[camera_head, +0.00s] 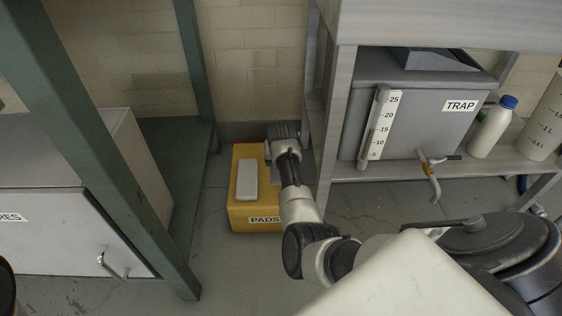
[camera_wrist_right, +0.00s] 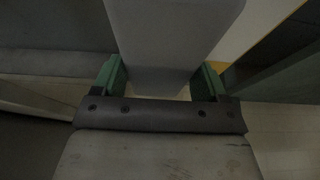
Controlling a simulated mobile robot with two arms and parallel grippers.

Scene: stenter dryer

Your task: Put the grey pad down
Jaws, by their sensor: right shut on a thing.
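My right arm reaches down to the yellow box marked PADS (camera_head: 237,211) on the floor. My right gripper (camera_wrist_right: 160,80) is shut on a grey pad (camera_wrist_right: 172,35), with a green finger on each side of it. In the head view, the arm and wrist mostly hide the held pad over the right part of the box; I cannot tell whether it touches the box. Another light grey pad (camera_head: 247,180) lies on the left part of the box top. My left gripper is not in view.
A grey metal rack stands right of the box, holding a tank marked TRAP (camera_head: 425,110), a blue-capped bottle (camera_head: 492,130) and a measuring jug (camera_head: 548,125). A green post (camera_head: 85,140) and a pale cabinet (camera_head: 60,235) stand to the left. Floor before the box is clear.

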